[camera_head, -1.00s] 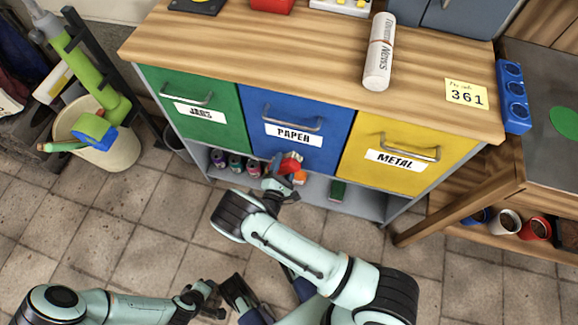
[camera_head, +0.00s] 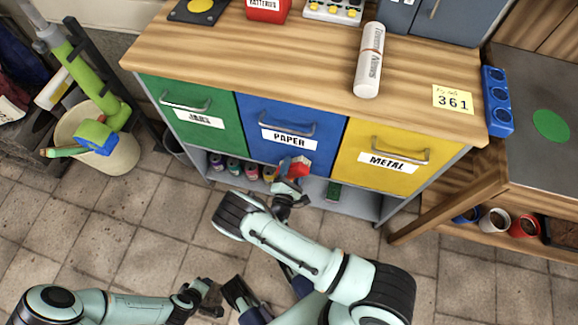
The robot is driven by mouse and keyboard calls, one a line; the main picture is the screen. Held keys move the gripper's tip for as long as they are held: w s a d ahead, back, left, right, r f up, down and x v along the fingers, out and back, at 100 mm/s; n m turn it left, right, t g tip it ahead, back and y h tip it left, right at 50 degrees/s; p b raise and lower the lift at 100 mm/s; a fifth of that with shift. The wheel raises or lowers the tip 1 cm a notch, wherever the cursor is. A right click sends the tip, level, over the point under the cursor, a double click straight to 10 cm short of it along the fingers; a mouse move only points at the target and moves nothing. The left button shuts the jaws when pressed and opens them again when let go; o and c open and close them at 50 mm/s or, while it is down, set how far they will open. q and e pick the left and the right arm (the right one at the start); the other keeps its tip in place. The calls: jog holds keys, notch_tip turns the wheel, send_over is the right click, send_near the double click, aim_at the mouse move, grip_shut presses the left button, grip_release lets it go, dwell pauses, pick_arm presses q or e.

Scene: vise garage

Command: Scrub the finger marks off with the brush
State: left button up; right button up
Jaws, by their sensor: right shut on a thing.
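My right gripper (camera_head: 289,192) is shut on a small red and white thing (camera_head: 298,167), likely the brush, just in front of the lower right part of the blue PAPER drawer (camera_head: 270,151). I cannot tell whether it touches the drawer front. The green drawer (camera_head: 200,131) and the yellow METAL drawer (camera_head: 375,178) flank the blue one. No finger marks can be made out clearly at this size. My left gripper (camera_head: 213,299) is low over the tiled floor at the lower left, away from the cabinet. Its jaw opening is unclear.
The wooden cabinet top (camera_head: 290,65) carries a rolled newspaper (camera_head: 370,62) and a yellow note (camera_head: 453,99). Several cans stand on the open shelf below the drawers. A bucket (camera_head: 118,158) is at the left, and a workbench (camera_head: 535,80) at the right. Floor tiles between are clear.

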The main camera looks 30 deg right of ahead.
aim_at(283, 158)
jog(key=shift+w+a+b, duration=0.7)
jog(key=shift+w+a, duration=0.7)
jog(key=shift+w, duration=0.3)
jog(key=shift+a, duration=0.1)
jog(key=shift+p+v, duration=0.55)
jog(key=shift+v, duration=2.4)
jog(key=shift+s, duration=0.2)
jog(key=shift+v, duration=1.4)
